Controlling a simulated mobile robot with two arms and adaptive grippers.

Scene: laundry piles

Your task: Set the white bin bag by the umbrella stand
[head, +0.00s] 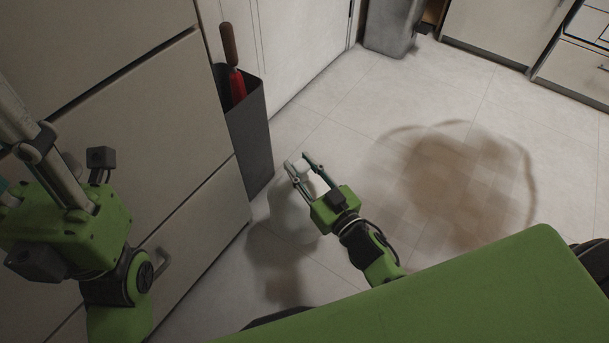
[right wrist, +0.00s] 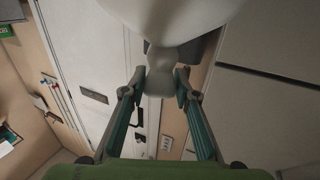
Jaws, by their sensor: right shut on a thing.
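The white bin bag (head: 289,212) hangs beside the dark grey umbrella stand (head: 253,130), a little to its right. A red umbrella (head: 236,86) with a brown handle stands in it. My right gripper (head: 305,169) is shut on the neck of the bag. In the right wrist view the bag's pale neck (right wrist: 174,78) sits between the fingertips, with its body filling the top of the picture. A shadow lies below the bag; whether it touches the floor I cannot tell. My left gripper (head: 48,160) is at the left, in front of the drawers; its fingertips are unclear.
A tall drawer front (head: 120,110) lines the left, next to the umbrella stand. A white door (head: 305,40) is behind the stand. A grey bin (head: 391,27) stands at the back, with cabinets (head: 500,30) to its right.

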